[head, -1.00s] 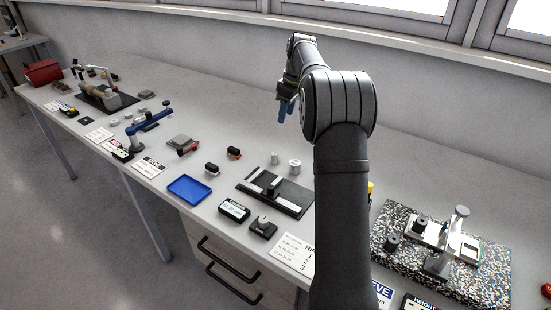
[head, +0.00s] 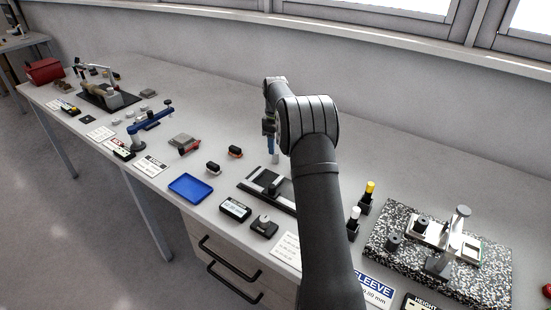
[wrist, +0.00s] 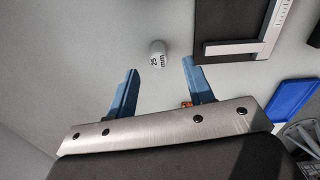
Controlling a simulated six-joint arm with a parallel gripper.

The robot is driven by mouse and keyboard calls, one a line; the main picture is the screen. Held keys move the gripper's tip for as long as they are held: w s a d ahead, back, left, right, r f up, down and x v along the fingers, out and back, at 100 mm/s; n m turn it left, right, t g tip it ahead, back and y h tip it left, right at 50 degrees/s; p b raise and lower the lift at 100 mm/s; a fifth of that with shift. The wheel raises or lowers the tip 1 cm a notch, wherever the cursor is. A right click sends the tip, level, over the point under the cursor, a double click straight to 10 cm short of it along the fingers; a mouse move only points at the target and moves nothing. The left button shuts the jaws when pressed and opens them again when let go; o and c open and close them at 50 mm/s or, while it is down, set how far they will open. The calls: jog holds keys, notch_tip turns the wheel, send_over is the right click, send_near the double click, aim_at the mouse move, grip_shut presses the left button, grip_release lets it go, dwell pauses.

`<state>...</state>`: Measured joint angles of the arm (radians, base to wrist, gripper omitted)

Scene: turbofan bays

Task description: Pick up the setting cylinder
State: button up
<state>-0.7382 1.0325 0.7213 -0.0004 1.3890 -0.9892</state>
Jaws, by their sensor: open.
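A small pale grey cylinder (wrist: 158,54) marked "25 mm" stands on the bench in the wrist view, just beyond my fingertips and roughly centred between them. My gripper (wrist: 161,67) is open and empty, its two blue fingers on either side of the line to the cylinder and not touching it. In the head view my gripper (head: 270,146) points down over the bench, and a small grey cylinder (head: 276,159) shows just below it. My arm hides the bench to the right of it.
A black plate with a silver measuring slide (head: 266,187) lies in front of the cylinder. It also shows in the wrist view (wrist: 243,47), close on the right. A blue tray (head: 190,188) lies farther left. A speckled stone plate (head: 390,265) with a gauge stand is at right.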

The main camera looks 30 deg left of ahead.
aim_at(275, 157)
jog(key=shift+w+a+f, duration=0.1)
jog(key=shift+w+f, duration=0.05)
jog(key=shift+f, duration=2.7)
grip_shut()
